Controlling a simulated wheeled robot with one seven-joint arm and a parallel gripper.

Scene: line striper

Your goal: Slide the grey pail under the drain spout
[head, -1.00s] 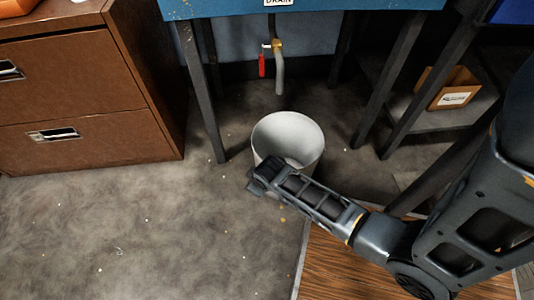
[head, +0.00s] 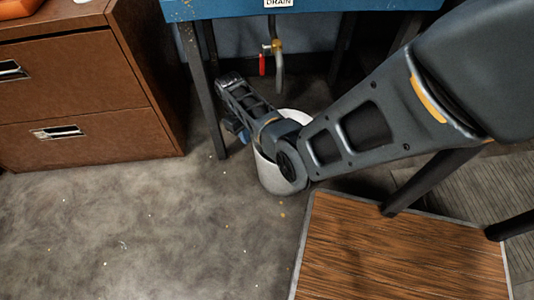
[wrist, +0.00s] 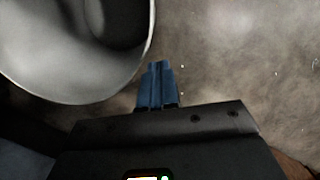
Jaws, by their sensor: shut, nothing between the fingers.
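The grey pail (head: 270,178) stands upright on the floor in front of the blue table, largely hidden behind my arm in the head view. Its rim and inside fill the upper left of the wrist view (wrist: 75,85). The drain spout (head: 279,68) hangs under the table, beyond the pail and higher, with a red-handled valve (head: 262,65) beside it. My gripper (head: 242,134) is low at the pail's left side, partly hidden by my wrist. In the wrist view its blue fingers (wrist: 158,82) are shut and empty, just outside the pail's rim; contact cannot be told.
A brown drawer cabinet (head: 75,95) stands at the left. A dark table leg (head: 203,95) rises close to my wrist. A wooden board (head: 400,245) lies on the floor at the front right. Open grey floor (head: 140,230) spreads at the front left.

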